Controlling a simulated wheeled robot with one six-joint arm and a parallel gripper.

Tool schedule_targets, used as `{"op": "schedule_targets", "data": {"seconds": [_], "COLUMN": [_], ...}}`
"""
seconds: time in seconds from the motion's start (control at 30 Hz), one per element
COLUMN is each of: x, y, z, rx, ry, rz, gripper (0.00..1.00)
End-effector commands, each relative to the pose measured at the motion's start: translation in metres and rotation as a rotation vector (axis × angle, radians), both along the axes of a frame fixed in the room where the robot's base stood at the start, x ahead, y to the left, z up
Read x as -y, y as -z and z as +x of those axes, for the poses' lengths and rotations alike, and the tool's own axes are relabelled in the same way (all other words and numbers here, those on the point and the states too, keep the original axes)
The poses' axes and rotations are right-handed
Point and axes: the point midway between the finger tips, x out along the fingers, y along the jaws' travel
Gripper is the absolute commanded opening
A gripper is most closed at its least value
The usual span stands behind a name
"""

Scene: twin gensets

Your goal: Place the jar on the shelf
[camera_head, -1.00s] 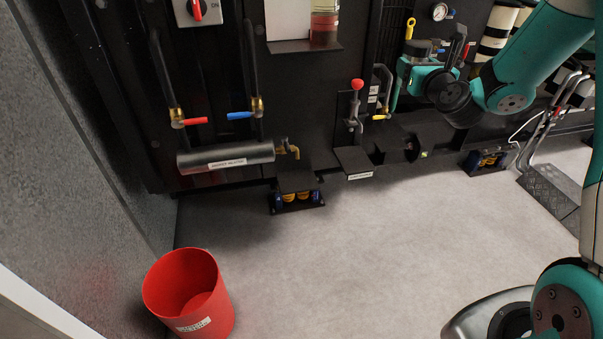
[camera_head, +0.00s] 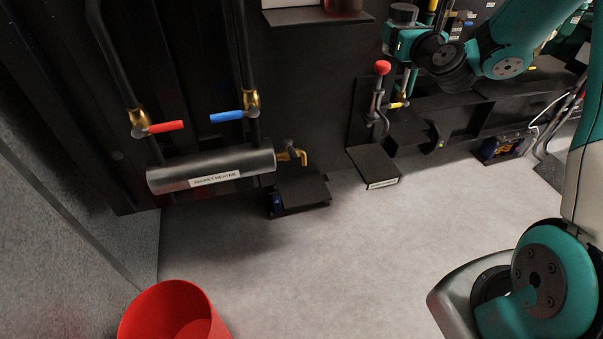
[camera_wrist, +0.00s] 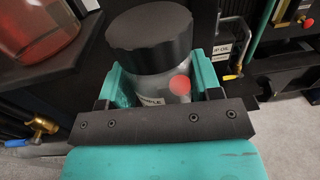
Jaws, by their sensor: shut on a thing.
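My gripper (camera_wrist: 160,98) is shut on the jar, its teal fingers on either side of it. The jar (camera_wrist: 152,38) has a wide black screw lid and a clear grey body with a partly hidden label and a red dot. It looks upright. In the head view the dark lid (camera_head: 404,11) shows above my gripper (camera_head: 403,40), near the top edge. A black wall shelf (camera_head: 318,17) at the top carries a vessel of red liquid, cut off by the frame; in the wrist view this vessel (camera_wrist: 38,28) stands left of the jar. The jar is apart from this shelf.
A red-knobbed lever (camera_head: 382,68) stands below and left of my gripper. A low black labelled ledge (camera_head: 374,165) juts out below it. A cylindrical jacket heater (camera_head: 210,169) with red- and blue-handled valves is at left. A red bin (camera_head: 172,312) stands on otherwise mostly clear floor.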

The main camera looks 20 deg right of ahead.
Motion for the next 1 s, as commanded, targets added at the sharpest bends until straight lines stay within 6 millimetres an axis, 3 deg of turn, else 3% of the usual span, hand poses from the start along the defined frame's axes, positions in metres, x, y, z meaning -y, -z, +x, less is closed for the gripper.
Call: {"op": "schedule_targets", "data": {"seconds": [0.03,1.0], "x": [-0.002,-0.081], "y": [0.034,0.295], "z": [-0.003,-0.071], "rx": [0.000,-0.003], "ry": [-0.010,-0.276], "rz": [0.001,0.014], "gripper": [0.36,0.36]}}
